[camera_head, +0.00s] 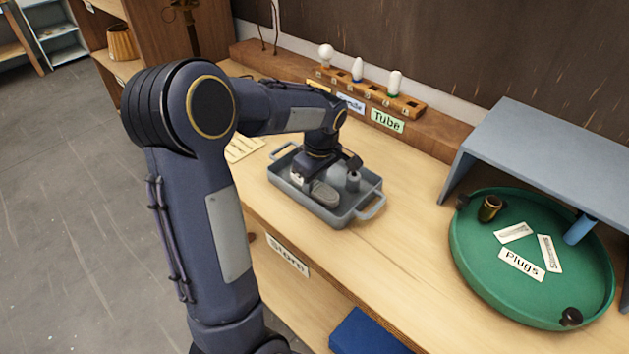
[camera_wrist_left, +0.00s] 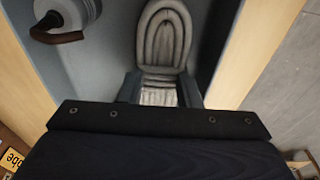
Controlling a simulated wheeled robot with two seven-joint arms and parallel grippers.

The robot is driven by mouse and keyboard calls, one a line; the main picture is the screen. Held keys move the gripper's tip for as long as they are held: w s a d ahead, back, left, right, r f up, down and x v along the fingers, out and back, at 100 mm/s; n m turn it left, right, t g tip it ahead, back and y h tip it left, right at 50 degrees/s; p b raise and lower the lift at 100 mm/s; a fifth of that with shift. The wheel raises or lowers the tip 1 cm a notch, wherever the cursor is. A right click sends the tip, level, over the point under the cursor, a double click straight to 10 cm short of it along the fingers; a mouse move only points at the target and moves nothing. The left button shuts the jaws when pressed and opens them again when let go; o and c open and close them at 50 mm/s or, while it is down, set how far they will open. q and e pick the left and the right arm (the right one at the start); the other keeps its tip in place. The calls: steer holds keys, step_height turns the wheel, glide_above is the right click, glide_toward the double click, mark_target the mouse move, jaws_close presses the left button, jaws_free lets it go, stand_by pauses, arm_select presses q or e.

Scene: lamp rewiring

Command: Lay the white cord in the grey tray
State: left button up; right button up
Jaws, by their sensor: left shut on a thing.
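The grey tray (camera_head: 341,217) sits on the wooden bench, with a handle at each end. My left gripper (camera_head: 312,178) reaches down into it. The white cord (camera_head: 325,194), a flat oval coil that looks greyish, is inside the tray walls at the gripper. In the left wrist view the cord (camera_wrist_left: 163,40) runs between the two fingers (camera_wrist_left: 159,92), which are shut on it. Whether the coil touches the tray floor is hard to tell. My right gripper is not in view.
A grey rounded item (camera_head: 352,181) shares the tray. Behind stands a bulb rack (camera_head: 372,93) with several bulbs and a "Tube" label (camera_head: 387,121). A green round tray (camera_head: 480,285) with plug labels and a grey shelf (camera_head: 560,150) are on the right. Bench between is clear.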

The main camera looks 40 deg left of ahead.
mark_target(319, 186)
arm_select(q)
steer(key=shift+f, duration=0.1)
steer(key=o, duration=0.6)
steer(key=shift+f, duration=0.1)
steer(key=shift+c, duration=0.2)
steer(key=o, duration=0.4)
steer(key=shift+o, duration=0.2)
step_height(319, 186, up, 11)
steer(key=d, duration=0.1)
steer(key=s+d+f+m+t+h, duration=0.2)
steer(key=s+d+m, duration=0.5)
steer(key=s, duration=0.3)
steer(key=s+d+f+m+t+h, duration=0.2)
steer(key=s+d+m+t+h, duration=0.1)
steer(key=s+d+m, duration=0.5)
steer(key=shift+s, duration=1.1)
